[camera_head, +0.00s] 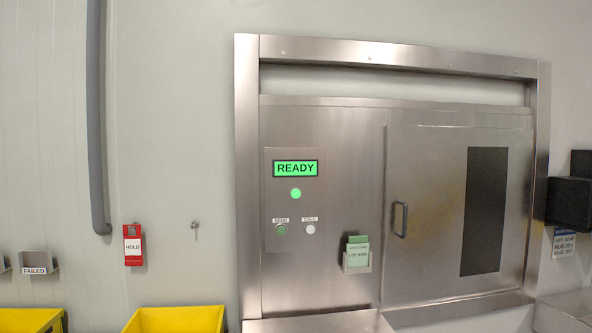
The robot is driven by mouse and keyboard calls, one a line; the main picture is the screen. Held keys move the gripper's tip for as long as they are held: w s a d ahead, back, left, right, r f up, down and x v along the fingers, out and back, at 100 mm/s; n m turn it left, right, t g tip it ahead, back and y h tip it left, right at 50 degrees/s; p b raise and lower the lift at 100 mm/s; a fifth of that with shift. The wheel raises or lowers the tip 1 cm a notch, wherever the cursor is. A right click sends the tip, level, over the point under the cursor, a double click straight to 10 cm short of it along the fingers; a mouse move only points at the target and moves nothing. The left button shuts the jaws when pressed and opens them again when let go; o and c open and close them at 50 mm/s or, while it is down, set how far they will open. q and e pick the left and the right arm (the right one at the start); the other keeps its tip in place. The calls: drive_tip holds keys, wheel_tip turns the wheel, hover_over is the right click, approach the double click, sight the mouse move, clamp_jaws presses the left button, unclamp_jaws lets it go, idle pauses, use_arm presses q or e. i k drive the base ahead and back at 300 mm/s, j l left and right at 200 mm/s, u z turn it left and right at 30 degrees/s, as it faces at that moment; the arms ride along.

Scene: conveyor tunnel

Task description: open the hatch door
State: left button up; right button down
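The hatch door (436,215) is a stainless steel panel in the right half of a steel frame on the wall. It looks closed, flush with the panel beside it. A dark upright window (484,211) is set in its right part. A dark vertical handle (401,219) sits near its left edge. Neither of my grippers shows in the head view, and nothing touches the handle.
Left of the door, the steel panel has a green READY display (296,168), SEND and CALL buttons, and a card holder (357,255). A ledge (460,308) runs below the door. Yellow bins (178,319) stand lower left. A black box (570,202) is at right.

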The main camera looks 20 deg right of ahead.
sight(457, 199)
drive_tip(key=z, duration=1.75)
